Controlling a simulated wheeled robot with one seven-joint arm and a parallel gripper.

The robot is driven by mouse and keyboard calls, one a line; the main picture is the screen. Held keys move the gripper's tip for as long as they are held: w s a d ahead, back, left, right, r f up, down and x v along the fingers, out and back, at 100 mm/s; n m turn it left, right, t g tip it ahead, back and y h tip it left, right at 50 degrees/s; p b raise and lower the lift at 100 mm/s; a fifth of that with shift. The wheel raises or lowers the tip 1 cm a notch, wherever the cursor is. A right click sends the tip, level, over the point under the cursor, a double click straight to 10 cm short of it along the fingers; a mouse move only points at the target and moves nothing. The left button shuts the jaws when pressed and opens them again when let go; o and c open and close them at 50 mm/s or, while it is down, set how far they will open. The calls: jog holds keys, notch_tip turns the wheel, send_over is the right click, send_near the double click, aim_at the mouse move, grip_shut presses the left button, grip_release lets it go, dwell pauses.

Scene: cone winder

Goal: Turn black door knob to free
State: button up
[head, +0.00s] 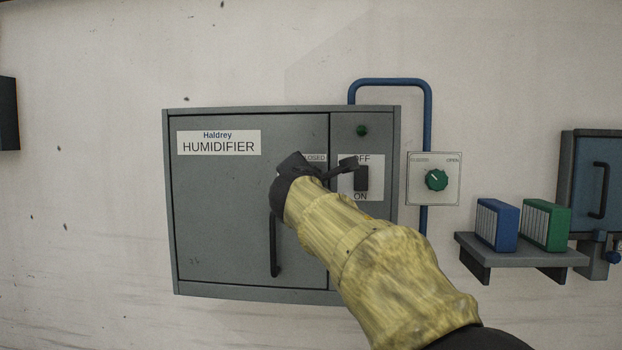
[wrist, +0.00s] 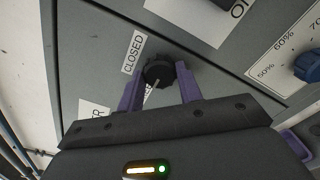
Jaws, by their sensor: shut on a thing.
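The black door knob (wrist: 158,72) is on the grey humidifier door, near the door's edge. My gripper (wrist: 159,69) has its two purple fingers on either side of the knob, shut on it. A pale line shows on or just below the knob, pointing down and a little left in the wrist view. A CLOSED label (wrist: 132,53) is beside the knob on the left. Any other label by the knob is too hidden to read. In the head view my gripper (head: 317,168) covers the knob, and the CLOSED label (head: 314,157) shows partly above it.
The humidifier cabinet (head: 220,220) has a black door handle (head: 274,245) below my gripper. A black OFF/ON switch (head: 361,178) is close on the right. A blue dial (wrist: 308,65) with percent marks is nearby. A green knob (head: 436,180) and a shelf (head: 520,250) are farther right.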

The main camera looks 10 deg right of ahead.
jog(key=o, duration=1)
jog(key=shift+w, duration=0.15)
jog(key=b+v, duration=0.6)
jog(key=v, duration=1.1)
jog(key=shift+s+b, duration=0.25)
jog(key=shift+b, duration=0.1)
jog(key=w+d+f+m+g+y, duration=0.15)
jog(key=f+m+g, duration=0.25)
jog(key=f, duration=1.2)
jog(key=w+d+f+m+g+y, duration=0.15)
jog(key=f+m+g, duration=0.25)
jog(key=f, duration=1.2)
jog(key=s+f+m+g+y, duration=0.1)
jog(key=s+f+m, duration=0.3)
jog(key=f, duration=0.4)
jog(key=s+d+f+m+g, duration=0.1)
jog(key=s+f+m+g, duration=0.2)
jog(key=s+f+m, duration=0.2)
jog(key=s+d+f+m+g+y, duration=0.1)
jog(key=s+f+m, duration=0.4)
jog(key=f, duration=0.7)
jog(key=shift+s+d+g+y, duration=0.25)
jog(key=shift+s+g+y, duration=0.05)
jog(key=shift+s+g, duration=0.5)
